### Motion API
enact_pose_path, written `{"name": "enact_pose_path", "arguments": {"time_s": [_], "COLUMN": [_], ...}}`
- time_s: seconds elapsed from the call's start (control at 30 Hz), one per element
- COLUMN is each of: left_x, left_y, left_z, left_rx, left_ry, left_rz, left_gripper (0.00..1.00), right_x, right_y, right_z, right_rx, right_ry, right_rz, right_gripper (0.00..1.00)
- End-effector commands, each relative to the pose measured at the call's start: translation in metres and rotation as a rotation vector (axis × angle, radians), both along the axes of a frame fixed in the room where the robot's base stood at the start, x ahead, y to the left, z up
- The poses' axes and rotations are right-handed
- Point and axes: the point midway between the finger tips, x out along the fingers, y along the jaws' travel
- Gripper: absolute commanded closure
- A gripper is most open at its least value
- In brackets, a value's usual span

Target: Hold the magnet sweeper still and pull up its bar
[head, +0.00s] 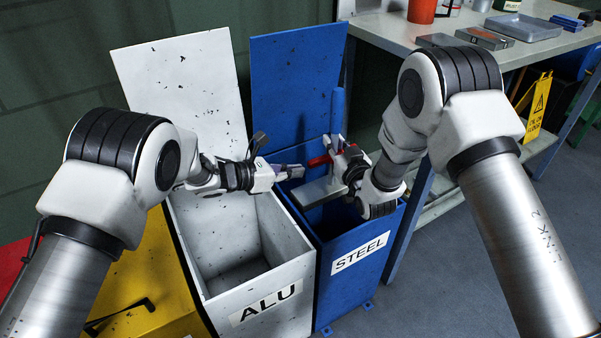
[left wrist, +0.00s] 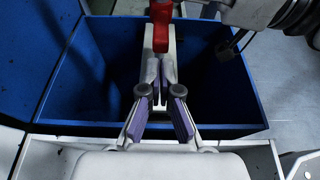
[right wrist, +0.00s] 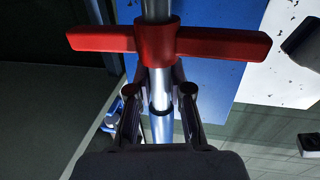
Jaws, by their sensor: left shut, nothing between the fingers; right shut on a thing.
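The magnet sweeper stands over the blue STEEL bin, with a blue grip (head: 338,110) on top, a red bar (head: 319,161) across its shaft and a light grey housing (head: 318,193) below. My right gripper (head: 342,160) is shut on the sweeper's shaft. In the right wrist view its fingers (right wrist: 160,92) close around the metal shaft beside the red bar (right wrist: 225,43). My left gripper (head: 299,171) is shut and empty, just left of the red bar's end. In the left wrist view its fingertips (left wrist: 161,68) point at the red bar (left wrist: 160,28), apart from it.
The blue STEEL bin (head: 325,290) stands open under the sweeper, its lid raised behind. The white ALU bin (head: 210,318) stands open to its left, beside a yellow bin (head: 150,270). A bench (head: 400,38) with trays and a red cup (head: 422,11) is at the back right.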

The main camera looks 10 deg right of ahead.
Motion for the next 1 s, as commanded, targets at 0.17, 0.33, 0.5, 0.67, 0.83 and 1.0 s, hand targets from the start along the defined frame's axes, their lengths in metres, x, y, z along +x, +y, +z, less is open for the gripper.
{"name": "enact_pose_path", "arguments": {"time_s": [0.17,0.33,0.5,0.67,0.83,1.0], "left_x": [-0.013,-0.023,-0.027,-0.027,-0.027,-0.027], "left_y": [0.036,0.062,0.07,0.069,0.069,0.069], "left_z": [0.011,0.019,0.021,0.02,0.02,0.02], "left_rx": [0.002,0.003,0.005,0.006,0.005,0.005], "left_ry": [0.006,0.007,0.007,0.007,0.009,0.009], "left_rz": [0.004,0.003,0.001,0.001,0.0,0.0], "left_gripper": [1.0,1.0,1.0,1.0,1.0,1.0], "right_x": [-0.001,-0.001,-0.001,0.0,0.0,0.0], "right_y": [0.0,0.0,0.0,0.0,-0.001,0.0], "right_z": [-0.002,-0.002,-0.001,-0.001,-0.001,-0.001], "right_rx": [0.0,0.0,0.0,0.001,0.001,0.001], "right_ry": [0.005,0.004,0.004,0.003,0.003,0.002], "right_rz": [-0.001,-0.001,-0.001,-0.001,-0.001,-0.001], "right_gripper": [1.0,1.0,1.0,1.0,0.74,0.52]}}
